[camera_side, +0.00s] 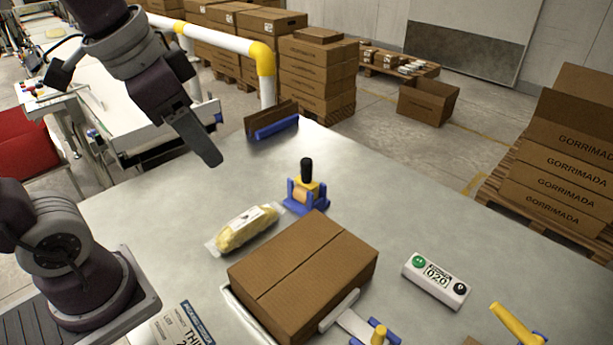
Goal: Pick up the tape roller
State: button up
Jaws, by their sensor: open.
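A tool with an upright black handle and a yellow body (306,180) stands in a blue holder (307,202) on the metal table, behind the cardboard box. It looks like the tape roller, with a tan part low in its middle. My gripper (212,160) hangs above the table's far left side, left of this tool and higher. It is apart from everything and holds nothing visible. It is open, though its fingers overlap from this angle and the gap between them is hidden.
A closed cardboard box (303,273) sits at the table's front middle. A bread pack (246,228) lies left of the tool. A white two-button box (436,280) and a yellow-handled tool (514,324) are at right. A blue-edged bracket (276,127) stands at the back.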

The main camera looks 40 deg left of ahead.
jog(key=w+a+f+m+g, duration=0.15)
jog(key=w+m, duration=0.25)
jog(key=w, duration=0.8)
jog(key=m+g, duration=0.3)
jog(key=m, duration=0.4)
send_over(305, 159)
jog(key=s+d, duration=0.1)
notch_tip(305, 159, down, 14)
jog(key=shift+m, duration=0.6)
jog(key=f, duration=0.5)
jog(key=w+a+f, duration=0.1)
jog(key=f, duration=0.2)
jog(key=shift+f, duration=0.35)
grip_shut()
